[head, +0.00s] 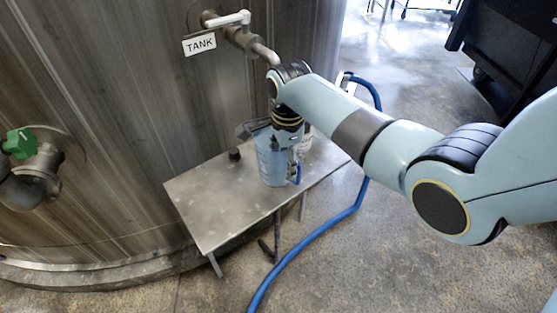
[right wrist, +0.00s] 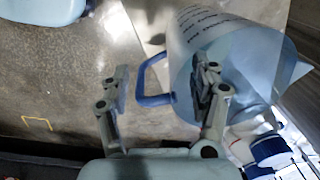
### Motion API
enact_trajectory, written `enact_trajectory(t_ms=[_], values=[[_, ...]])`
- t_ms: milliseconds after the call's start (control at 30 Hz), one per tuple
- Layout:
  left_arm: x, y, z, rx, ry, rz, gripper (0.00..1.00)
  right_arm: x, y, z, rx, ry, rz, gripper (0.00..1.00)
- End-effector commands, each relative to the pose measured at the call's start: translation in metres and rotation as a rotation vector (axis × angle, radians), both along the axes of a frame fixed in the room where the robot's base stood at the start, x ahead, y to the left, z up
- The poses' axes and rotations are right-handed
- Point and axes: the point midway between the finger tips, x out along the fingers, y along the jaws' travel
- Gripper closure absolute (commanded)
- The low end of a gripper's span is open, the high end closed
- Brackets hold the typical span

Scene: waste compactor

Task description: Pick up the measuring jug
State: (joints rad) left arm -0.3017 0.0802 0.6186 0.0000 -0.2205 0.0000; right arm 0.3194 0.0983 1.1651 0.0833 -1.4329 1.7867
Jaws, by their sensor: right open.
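The measuring jug (head: 270,163) is a translucent pale blue vessel standing on a small metal table, partly hidden by my right wrist. In the right wrist view the jug (right wrist: 235,50) shows printed marks, a pointed spout and a blue loop handle (right wrist: 150,85). My right gripper (right wrist: 164,80) is open, its fingers apart on either side of the handle, one finger overlapping the jug's wall in the picture. I cannot tell whether they touch. In the head view the right gripper (head: 294,165) is at the jug's right side. My left gripper is not in view.
The metal table (head: 215,205) stands against a large tank (head: 110,100) with an outlet pipe (head: 262,52) above. A white bottle with blue parts (right wrist: 265,150) is close to the jug. A blue hose (head: 320,228) runs past the table. The table's left part is mostly clear.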

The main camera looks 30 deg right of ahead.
Motion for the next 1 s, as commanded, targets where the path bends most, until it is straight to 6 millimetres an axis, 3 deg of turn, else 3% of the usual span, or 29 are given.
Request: enact_trajectory(t_ms=[100,367,833,1000], values=[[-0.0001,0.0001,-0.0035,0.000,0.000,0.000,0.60,0.0011,-0.0004,-0.0134,0.000,-0.001,0.001,0.38],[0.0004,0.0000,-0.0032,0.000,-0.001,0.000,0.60,0.0012,-0.0004,-0.0154,-0.001,-0.002,0.001,0.38],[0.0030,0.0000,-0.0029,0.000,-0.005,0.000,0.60,0.0010,-0.0004,-0.0152,0.000,-0.001,0.001,0.99],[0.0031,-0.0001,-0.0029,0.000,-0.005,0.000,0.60,0.0010,-0.0004,-0.0152,0.000,-0.001,0.001,1.00]])
